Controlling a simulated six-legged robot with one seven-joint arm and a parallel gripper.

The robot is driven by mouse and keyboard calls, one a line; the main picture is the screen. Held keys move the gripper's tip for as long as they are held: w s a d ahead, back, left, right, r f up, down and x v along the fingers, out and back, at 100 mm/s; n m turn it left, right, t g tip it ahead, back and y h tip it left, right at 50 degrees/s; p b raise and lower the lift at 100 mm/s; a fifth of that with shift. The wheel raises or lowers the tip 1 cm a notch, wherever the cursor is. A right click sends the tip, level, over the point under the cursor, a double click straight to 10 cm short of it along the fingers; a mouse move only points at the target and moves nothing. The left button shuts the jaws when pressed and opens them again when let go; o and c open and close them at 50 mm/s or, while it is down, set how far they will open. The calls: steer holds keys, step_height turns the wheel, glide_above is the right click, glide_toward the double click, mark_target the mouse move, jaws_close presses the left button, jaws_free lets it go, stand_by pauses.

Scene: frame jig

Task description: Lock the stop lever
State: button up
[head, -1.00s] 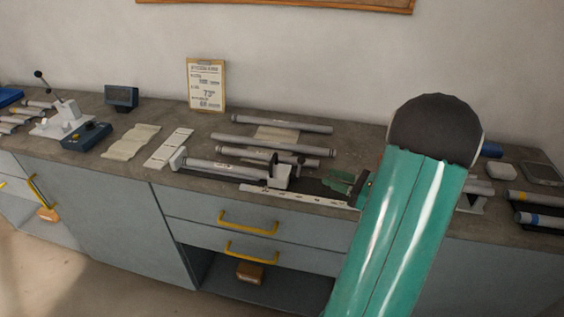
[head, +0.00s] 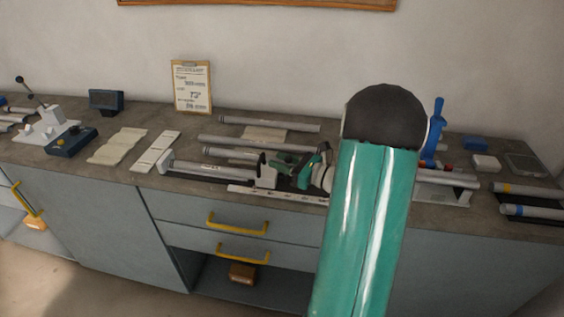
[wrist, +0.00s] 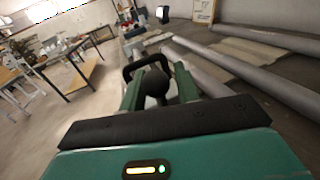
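The jig on the bench has a long grey tube (head: 212,172) in it and a white stop block (head: 267,175) at the tube's right end. My gripper (head: 283,160) is low over the jig at that block, reaching in from the right. In the wrist view, the two green fingers of my gripper (wrist: 157,82) stand apart on either side of a dark round knob (wrist: 155,87), apparently the stop lever's. A light gap shows at the right finger, so the grip looks open. A black loop (wrist: 147,62) arches just beyond the knob. The lever's base is hidden.
Several grey tubes (head: 268,124) lie behind the jig. A white ruled strip (head: 240,189) runs along its front. A clipboard (head: 191,87) stands at the back. A blue-handled tool (head: 434,128) stands to the right, partly behind my arm.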

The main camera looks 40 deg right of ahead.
steer(key=shift+c, duration=0.2)
jaws_close()
steer(key=shift+r, duration=0.1)
